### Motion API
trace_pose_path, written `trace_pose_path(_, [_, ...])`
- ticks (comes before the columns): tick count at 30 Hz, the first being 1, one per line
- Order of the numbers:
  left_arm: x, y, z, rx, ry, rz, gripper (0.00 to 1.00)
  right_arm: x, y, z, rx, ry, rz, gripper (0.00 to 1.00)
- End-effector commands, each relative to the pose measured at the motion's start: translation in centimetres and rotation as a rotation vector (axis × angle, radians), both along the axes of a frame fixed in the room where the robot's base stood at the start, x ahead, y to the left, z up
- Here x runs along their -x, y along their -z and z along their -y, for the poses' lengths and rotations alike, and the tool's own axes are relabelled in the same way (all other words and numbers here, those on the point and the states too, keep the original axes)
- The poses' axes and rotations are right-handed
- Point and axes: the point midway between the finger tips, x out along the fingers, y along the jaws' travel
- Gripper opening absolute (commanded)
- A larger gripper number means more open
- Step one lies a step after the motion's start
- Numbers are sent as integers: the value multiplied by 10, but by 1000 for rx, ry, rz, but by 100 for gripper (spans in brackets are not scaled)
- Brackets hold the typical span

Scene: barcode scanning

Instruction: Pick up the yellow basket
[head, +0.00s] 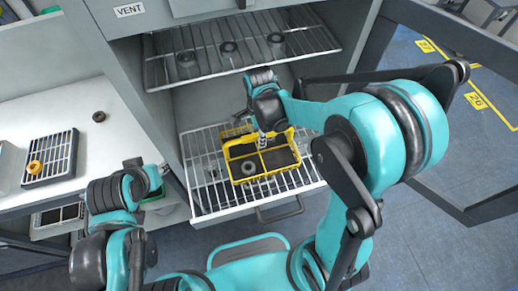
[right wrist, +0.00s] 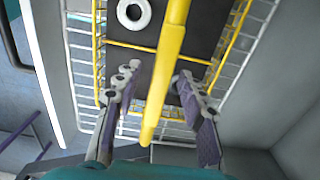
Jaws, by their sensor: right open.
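The yellow basket (head: 268,176) sits on the pulled-out wire rack of the cabinet in the head view. It has dark compartments, and a grey ring (head: 247,167) lies in one of them. My right gripper (head: 262,138) is over the basket, pointing down. In the right wrist view its two fingers (right wrist: 158,105) are open, on either side of the basket's yellow handle bar (right wrist: 172,45). The bar runs between them, and I cannot tell if either finger touches it. My left arm shows at the left of the head view, but its fingers do not show.
The wire rack (head: 208,193) slides out of the grey cabinet, with a handle at its front. An upper rack (head: 195,68) holds several dark round parts. A white counter (head: 95,140) at left bears a black tray (head: 52,172) with an orange ring. An open door stands at right.

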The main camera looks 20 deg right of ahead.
Motion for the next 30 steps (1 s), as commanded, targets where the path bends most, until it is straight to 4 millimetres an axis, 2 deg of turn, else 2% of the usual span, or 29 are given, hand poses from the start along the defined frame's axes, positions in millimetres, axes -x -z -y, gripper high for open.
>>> trace_pose_path(13, [0, 3, 0, 0, 0, 0, 34, 0, 3, 0, 0, 0, 0, 40])
trace_pose_path(14, [0, 3, 0, 0, 0, 0, 34, 0, 3, 0, 0, 0, 0, 35])
trace_pose_path(18, [0, 3, 0, 0, 0, 0, 34, 0, 3, 0, 0, 0, 0, 0])
trace_pose_path(30, [0, 3, 0, 0, 0, 0, 34, 0, 2, 0, 0, 0, 0, 0])
